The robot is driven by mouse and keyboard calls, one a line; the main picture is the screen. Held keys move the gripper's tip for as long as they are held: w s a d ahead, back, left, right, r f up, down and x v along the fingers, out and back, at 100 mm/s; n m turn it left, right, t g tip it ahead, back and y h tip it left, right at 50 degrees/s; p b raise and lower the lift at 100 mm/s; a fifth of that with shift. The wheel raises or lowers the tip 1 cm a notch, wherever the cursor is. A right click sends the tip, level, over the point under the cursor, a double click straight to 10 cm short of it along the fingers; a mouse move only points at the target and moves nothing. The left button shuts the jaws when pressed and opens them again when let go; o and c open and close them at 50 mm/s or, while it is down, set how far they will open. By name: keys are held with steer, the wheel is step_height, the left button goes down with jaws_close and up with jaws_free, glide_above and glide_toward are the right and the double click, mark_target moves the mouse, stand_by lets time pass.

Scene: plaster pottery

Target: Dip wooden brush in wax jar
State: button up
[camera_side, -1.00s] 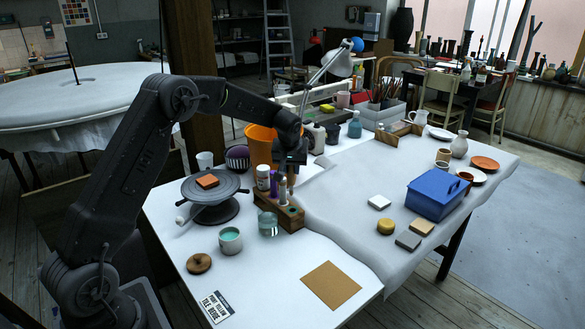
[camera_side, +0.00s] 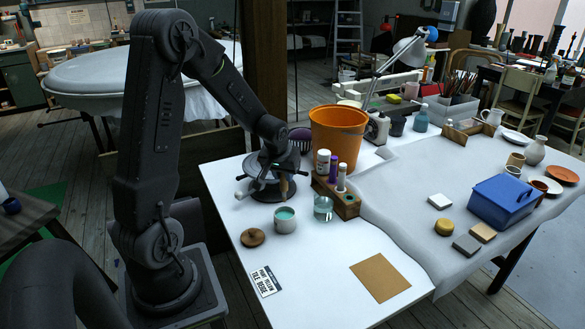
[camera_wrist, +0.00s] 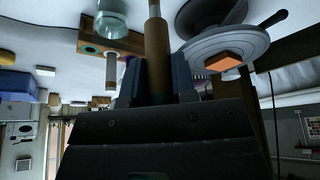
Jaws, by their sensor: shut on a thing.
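My gripper (camera_side: 281,172) is shut on the wooden brush (camera_side: 284,186), which hangs roughly upright below it. In the wrist view the brush (camera_wrist: 156,45) shows as a brown shaft between the two fingers (camera_wrist: 157,75). A grey jar with teal contents (camera_side: 285,227), apparently the wax jar, stands on the white table just nearer the camera than the brush. The brush's lower end shows just above the jar's far rim in the side view, apart from it. The jar is not clearly seen in the wrist view.
A glass jar (camera_side: 323,213) stands right of the grey jar, by the wooden rack (camera_side: 347,209) holding bottles. The turntable (camera_wrist: 222,47) with an orange block (camera_wrist: 223,62) is close to my gripper. A round wooden lid (camera_side: 253,238) and label card (camera_side: 264,281) lie nearer the camera.

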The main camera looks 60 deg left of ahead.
mark_target(284, 192)
steer(key=shift+f, duration=3.6)
steer(key=shift+r, duration=3.8)
